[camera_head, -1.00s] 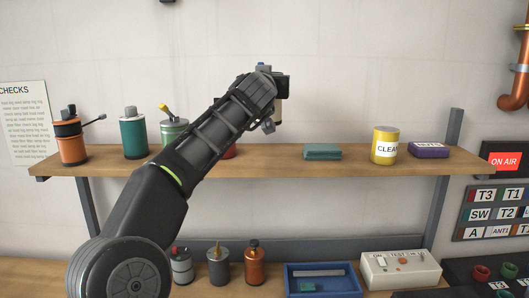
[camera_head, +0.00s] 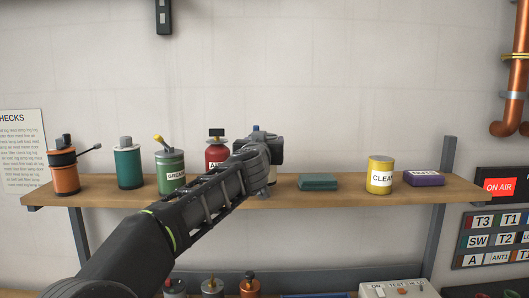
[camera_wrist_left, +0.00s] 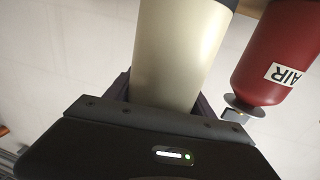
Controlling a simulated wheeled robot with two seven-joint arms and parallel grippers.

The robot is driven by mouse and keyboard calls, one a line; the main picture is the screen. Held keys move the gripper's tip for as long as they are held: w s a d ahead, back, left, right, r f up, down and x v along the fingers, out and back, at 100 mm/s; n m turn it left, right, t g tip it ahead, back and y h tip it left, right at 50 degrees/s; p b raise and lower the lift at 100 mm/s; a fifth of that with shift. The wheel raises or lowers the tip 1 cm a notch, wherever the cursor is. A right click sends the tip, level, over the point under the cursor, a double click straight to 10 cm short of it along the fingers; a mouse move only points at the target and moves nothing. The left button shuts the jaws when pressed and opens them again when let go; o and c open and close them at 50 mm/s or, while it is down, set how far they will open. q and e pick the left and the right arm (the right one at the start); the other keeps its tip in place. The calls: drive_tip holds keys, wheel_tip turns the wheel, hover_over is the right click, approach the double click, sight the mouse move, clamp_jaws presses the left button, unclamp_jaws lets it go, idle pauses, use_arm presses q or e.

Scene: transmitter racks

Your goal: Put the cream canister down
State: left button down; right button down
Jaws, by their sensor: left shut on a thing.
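The cream canister (camera_wrist_left: 172,60) fills the middle of the left wrist view, between the fingers of my left gripper. My left gripper (camera_head: 268,160) is shut on it, at the shelf between the red canister and the green box. In the head view most of the canister is hidden behind my gripper; a sliver of its cream side (camera_head: 272,176) shows. The wooden shelf (camera_head: 330,203) runs behind and below my gripper. I cannot tell whether the canister's base touches the shelf. My right gripper is out of view.
Left of my gripper stand a red AIR canister (camera_head: 217,150), a green GREASE canister (camera_head: 170,172), a teal canister (camera_head: 128,165) and an orange can (camera_head: 64,172). To the right are a flat green box (camera_head: 318,182), a yellow CLEAN can (camera_head: 380,176) and a purple box (camera_head: 424,179).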

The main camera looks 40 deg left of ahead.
use_arm(q)
drive_tip(key=shift+f, duration=1.15)
drive_tip(key=shift+f, duration=0.15)
drive_tip(key=shift+c, duration=1.8)
unclamp_jaws()
drive_tip(key=shift+s, duration=0.15)
drive_tip(key=v, duration=1.1)
drive_tip(key=shift+s+d+b, duration=0.2)
drive_tip(key=shift+s+b, duration=0.15)
drive_tip(key=shift+b, duration=0.05)
